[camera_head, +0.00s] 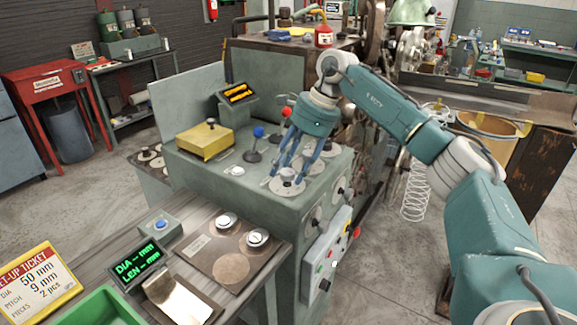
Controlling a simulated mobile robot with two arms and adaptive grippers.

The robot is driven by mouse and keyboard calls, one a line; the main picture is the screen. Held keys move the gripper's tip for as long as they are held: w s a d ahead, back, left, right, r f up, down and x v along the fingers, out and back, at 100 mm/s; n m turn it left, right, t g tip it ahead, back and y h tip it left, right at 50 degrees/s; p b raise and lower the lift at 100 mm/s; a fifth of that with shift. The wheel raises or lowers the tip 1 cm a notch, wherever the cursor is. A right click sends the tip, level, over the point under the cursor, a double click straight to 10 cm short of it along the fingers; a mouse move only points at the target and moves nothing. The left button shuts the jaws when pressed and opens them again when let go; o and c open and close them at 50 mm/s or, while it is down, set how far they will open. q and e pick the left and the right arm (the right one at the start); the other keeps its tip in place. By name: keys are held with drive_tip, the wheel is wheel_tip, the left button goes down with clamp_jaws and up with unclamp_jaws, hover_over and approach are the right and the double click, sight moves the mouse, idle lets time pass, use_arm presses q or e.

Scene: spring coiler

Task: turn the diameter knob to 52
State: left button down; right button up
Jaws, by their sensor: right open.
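My right gripper (287,170) reaches down over the top of the green machine (225,180), its blue fingers apart. A pale knob (287,174) on a round dial plate (288,188) stands between or just below the fingertips; I cannot tell whether they touch it. The dial's marks are too small to read, so I cannot confirm it is the diameter knob. A small display (138,261) shows green DIA and LEN lines with dashes. The yellow-edged set-up ticket (35,285) reads 50 mm, 9 mm pitch and 2 pcs. My left gripper is out of view.
A blue-balled lever (257,133), a yellow box (205,141) and an amber display (238,94) stand on the machine. A button panel (327,258) is on the machine's side. A wire coil (415,190) hangs at right.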

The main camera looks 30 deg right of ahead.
drive_tip(key=shift+f, duration=0.15)
drive_tip(key=c, duration=1.1)
drive_tip(key=shift+o, duration=0.2)
drive_tip(key=shift+r, duration=0.25)
